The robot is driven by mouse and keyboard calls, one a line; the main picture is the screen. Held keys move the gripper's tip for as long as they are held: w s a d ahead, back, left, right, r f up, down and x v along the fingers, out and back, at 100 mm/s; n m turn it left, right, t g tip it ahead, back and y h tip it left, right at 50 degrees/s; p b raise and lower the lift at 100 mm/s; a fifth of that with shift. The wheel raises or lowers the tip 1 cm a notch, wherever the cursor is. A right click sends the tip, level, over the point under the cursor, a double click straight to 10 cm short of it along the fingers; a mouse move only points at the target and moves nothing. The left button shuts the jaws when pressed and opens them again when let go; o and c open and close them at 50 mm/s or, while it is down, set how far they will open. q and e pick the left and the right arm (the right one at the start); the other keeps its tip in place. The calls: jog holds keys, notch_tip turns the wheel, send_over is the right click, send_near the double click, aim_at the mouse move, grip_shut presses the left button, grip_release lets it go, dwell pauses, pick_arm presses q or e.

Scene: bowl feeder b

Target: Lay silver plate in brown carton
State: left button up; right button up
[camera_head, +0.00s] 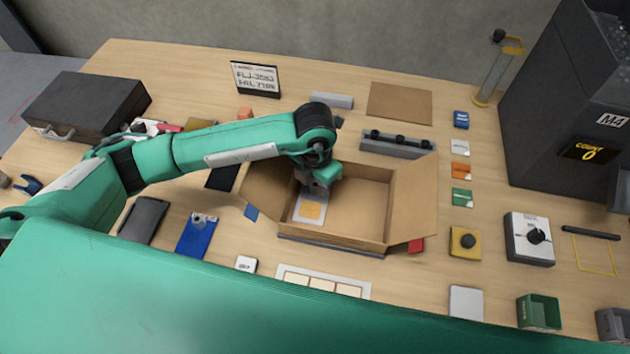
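The brown carton (346,234) stands open in the middle of the table with its flaps spread. My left gripper (316,186) points down inside the carton, at the plate's upper edge. Its fingers are small and partly hidden by the wrist, so I cannot tell whether they are open or touch the plate. My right gripper is out of view.
A pale square plate (466,302) lies at the front right, near a yellow button box (465,242) and a dial box (529,239). A grey block with black knobs (397,144) stands behind the carton. A black case (85,104) sits at the left.

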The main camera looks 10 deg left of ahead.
aim_at(315, 186)
pick_arm(q)
jog(key=shift+r, duration=0.55)
notch_tip(315, 186, up, 11)
jog(key=b, duration=0.1)
jog(key=shift+r, duration=0.15)
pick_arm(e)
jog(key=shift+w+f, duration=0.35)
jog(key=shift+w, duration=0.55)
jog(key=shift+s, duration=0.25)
pick_arm(q)
jog(key=shift+s, duration=0.1)
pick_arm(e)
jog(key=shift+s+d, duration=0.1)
